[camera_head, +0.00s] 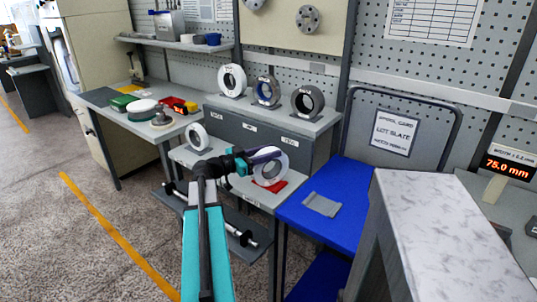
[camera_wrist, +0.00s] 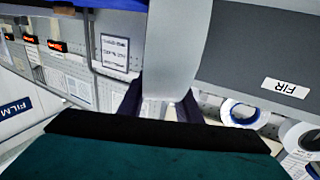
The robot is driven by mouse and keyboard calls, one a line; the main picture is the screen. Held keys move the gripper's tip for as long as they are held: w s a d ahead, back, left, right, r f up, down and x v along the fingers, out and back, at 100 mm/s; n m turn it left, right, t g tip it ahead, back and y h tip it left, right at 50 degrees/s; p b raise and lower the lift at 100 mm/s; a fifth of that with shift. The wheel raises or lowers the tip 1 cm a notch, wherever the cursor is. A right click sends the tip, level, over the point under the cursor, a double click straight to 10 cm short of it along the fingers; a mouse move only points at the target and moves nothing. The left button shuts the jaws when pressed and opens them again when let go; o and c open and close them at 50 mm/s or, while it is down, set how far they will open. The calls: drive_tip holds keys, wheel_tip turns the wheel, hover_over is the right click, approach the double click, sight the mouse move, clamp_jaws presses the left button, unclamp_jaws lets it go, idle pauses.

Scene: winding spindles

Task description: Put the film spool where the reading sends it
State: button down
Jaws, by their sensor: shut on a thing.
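My gripper (camera_head: 262,158) is shut on the white film spool (camera_head: 270,168), with its dark purple fingers on the ring's upper part. In the wrist view the spool (camera_wrist: 176,45) is a pale grey band between the two fingers (camera_wrist: 160,103). The spool stands upright by a red pad (camera_head: 275,186) on the low bench; I cannot tell whether it touches it. A display (camera_head: 508,166) at the right reads 75.0 mm. The slate (camera_head: 392,131) on the blue cart is headed "LOT SLATE"; its smaller lines are unclear.
A grey cabinet (camera_head: 240,130) has white labels, one reading FIR (camera_wrist: 286,88). Another white spool (camera_head: 198,137) stands on the low bench. A blue cart (camera_head: 322,230) and marble-topped stand (camera_head: 450,220) are right.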

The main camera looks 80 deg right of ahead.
drive_tip(key=c, duration=1.3)
unclamp_jaws()
drive_tip(key=shift+r, duration=0.15)
drive_tip(key=b+v, duration=0.1)
drive_tip(key=v, duration=1.1)
drive_tip(key=shift+a, duration=0.1)
